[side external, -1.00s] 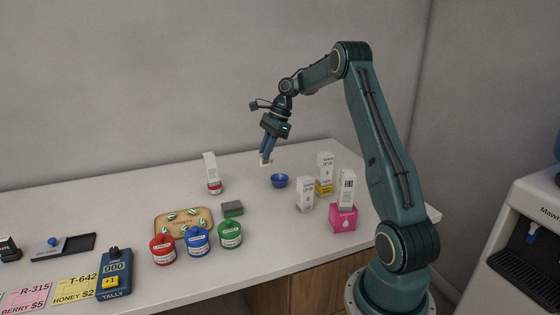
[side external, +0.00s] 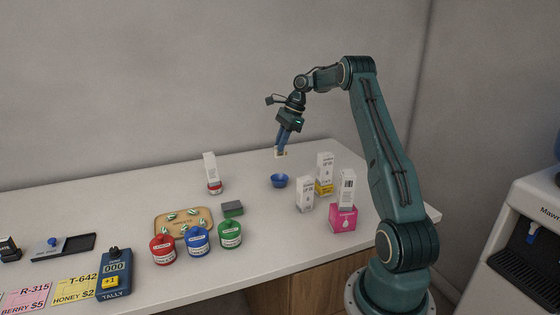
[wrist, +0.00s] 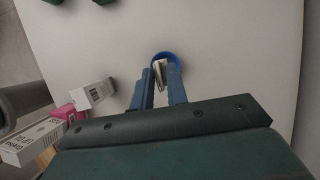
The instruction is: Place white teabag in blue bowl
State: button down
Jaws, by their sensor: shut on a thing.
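My gripper (side external: 281,153) is shut on the white teabag (side external: 280,155), a small pale packet held between the fingertips above the counter. The blue bowl (side external: 279,181) stands on the counter below the gripper in the side view. In the wrist view, the teabag (wrist: 160,72) shows edge-on between the fingers of my gripper (wrist: 160,80). The blue bowl (wrist: 165,56) shows behind it, its rim partly hidden by the fingers and the teabag. The teabag is apart from the bowl in the side view.
White boxes (side external: 305,194) and a pink box (side external: 343,218) stand right of the bowl. A white-and-red container (side external: 211,174) stands at left. Red (side external: 163,250), blue (side external: 197,241) and green (side external: 230,235) jars stand in front, near a wooden tray (side external: 160,220).

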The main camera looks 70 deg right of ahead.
jog(key=shift+f, duration=5.2)
jog(key=c, duration=1.3)
grip_release()
jog(key=shift+r, duration=0.1)
jog(key=shift+r, duration=3.45)
